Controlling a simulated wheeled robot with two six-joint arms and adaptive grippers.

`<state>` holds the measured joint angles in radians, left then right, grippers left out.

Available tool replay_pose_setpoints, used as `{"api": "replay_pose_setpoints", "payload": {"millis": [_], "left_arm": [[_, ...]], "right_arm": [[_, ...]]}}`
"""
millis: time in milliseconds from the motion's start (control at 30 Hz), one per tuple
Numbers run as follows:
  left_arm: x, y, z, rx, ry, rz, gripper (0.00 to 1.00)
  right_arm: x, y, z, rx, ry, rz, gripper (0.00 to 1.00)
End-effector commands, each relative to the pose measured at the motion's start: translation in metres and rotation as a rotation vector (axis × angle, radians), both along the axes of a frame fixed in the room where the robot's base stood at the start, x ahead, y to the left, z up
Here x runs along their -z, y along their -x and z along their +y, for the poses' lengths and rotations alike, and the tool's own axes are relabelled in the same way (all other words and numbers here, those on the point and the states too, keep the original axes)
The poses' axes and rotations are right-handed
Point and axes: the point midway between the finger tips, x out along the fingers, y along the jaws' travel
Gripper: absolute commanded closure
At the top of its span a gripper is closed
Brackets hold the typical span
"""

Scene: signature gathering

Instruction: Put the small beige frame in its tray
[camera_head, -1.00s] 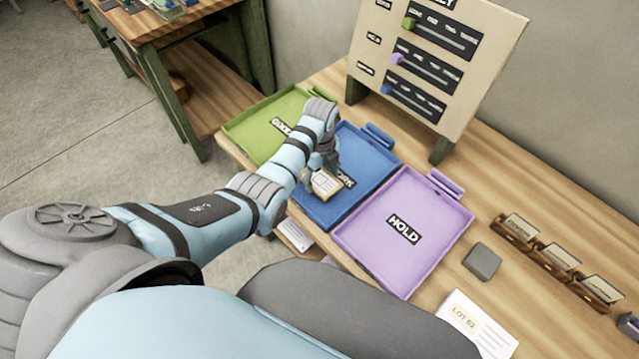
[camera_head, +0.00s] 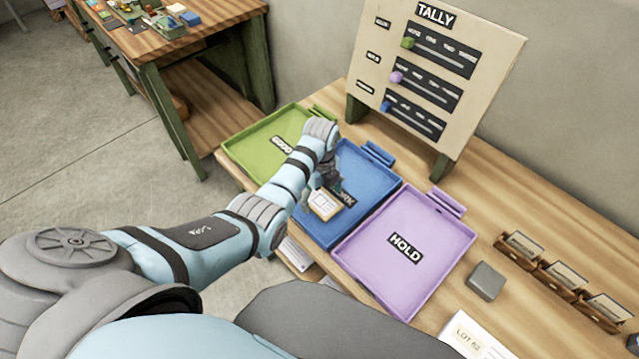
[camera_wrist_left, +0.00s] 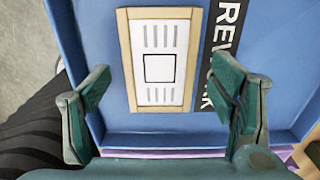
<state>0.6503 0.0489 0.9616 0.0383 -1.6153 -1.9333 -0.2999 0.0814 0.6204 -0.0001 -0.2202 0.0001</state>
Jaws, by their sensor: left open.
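The small beige frame (camera_head: 323,204) has a white face with a square outline and short grey lines. It lies in the blue tray (camera_head: 375,174), beside the dark label strip, which reads in part as REWORK. In the left wrist view the frame (camera_wrist_left: 160,60) lies on the blue tray floor (camera_wrist_left: 100,40), left of the label. My left gripper (camera_head: 326,190) is over the tray. In the wrist view its fingers (camera_wrist_left: 165,90) are spread wide, one on each side of the frame and apart from it. My right gripper is not in view.
The green tray (camera_head: 250,148) lies left of the blue one and the purple HOLD tray (camera_head: 375,245) right of it. The TALLY board (camera_head: 440,60) stands behind. A grey block (camera_head: 486,281), card holders (camera_head: 560,265) and a LOT 62 card (camera_head: 470,338) are at the right.

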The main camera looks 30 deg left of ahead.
Motion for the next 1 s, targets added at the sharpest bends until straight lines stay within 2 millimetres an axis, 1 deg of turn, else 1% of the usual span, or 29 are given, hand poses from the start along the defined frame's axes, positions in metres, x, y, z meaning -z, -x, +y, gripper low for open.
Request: {"api": "replay_pose_setpoints", "payload": {"millis": [33, 167, 200, 300, 400, 533, 1000], "left_arm": [[-0.014, -0.001, 0.000, 0.000, -0.001, -0.004, 0.22], [-0.051, -0.002, 0.000, 0.000, 0.000, -0.005, 0.22], [-0.063, -0.001, 0.000, 0.000, 0.000, -0.005, 0.22], [-0.089, -0.002, 0.000, 0.000, 0.000, -0.006, 0.22], [-0.106, -0.002, 0.000, 0.000, 0.000, -0.004, 0.22], [-0.115, -0.001, 0.000, 0.000, 0.000, -0.002, 0.22], [-0.113, 0.000, 0.000, -0.007, 0.000, -0.002, 0.22]], "right_arm": [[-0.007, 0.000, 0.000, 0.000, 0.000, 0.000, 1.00], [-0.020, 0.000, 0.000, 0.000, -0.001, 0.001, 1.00], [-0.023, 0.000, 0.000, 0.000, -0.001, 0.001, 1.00], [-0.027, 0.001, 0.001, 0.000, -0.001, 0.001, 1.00], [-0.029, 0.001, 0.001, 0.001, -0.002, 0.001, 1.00], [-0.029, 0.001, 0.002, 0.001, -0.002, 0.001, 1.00], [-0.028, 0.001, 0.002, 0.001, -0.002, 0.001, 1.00]]}}
